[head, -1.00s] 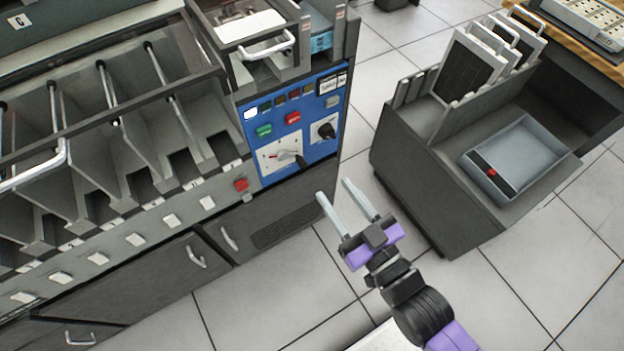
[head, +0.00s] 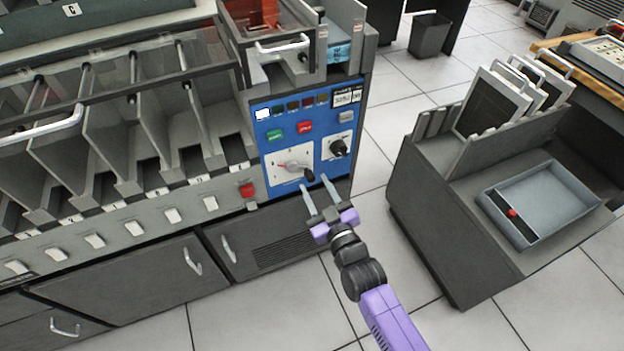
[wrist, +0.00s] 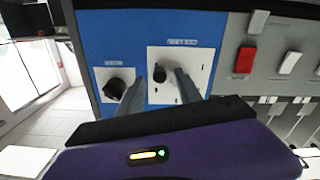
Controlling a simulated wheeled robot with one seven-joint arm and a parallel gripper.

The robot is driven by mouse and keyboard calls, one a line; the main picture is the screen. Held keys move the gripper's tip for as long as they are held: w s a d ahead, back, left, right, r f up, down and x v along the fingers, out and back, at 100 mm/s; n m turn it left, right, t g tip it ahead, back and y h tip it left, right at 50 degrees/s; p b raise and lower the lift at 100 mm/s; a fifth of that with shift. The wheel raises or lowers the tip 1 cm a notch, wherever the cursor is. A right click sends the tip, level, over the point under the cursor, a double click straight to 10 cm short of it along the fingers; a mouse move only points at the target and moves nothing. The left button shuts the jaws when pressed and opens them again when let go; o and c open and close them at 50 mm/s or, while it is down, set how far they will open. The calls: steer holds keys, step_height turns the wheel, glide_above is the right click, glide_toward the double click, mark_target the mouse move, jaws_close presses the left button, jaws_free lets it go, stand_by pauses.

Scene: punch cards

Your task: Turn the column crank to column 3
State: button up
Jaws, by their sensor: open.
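The column crank (head: 293,167) is on a white square dial plate on the blue control panel. Its light arm slopes to a black handle at the lower right, and a red mark shows on its left. My gripper (head: 314,183) is open and empty, its two fingers pointing up at the panel close below the handle. In the wrist view the black crank handle (wrist: 160,73) appears between the two open fingers (wrist: 160,86). I cannot tell whether either finger touches it. The numbers on the plate are too small to read.
A black knob (head: 339,147) sits on a second white plate to the right of the crank. Green (head: 274,134) and red (head: 304,127) buttons are above. A red switch (head: 246,190) is to the left. A grey cart (head: 440,220) with a tray stands to the right, across open floor.

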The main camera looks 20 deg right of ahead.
mark_target(312, 181)
steer(key=shift+w, duration=1.8)
jaws_close()
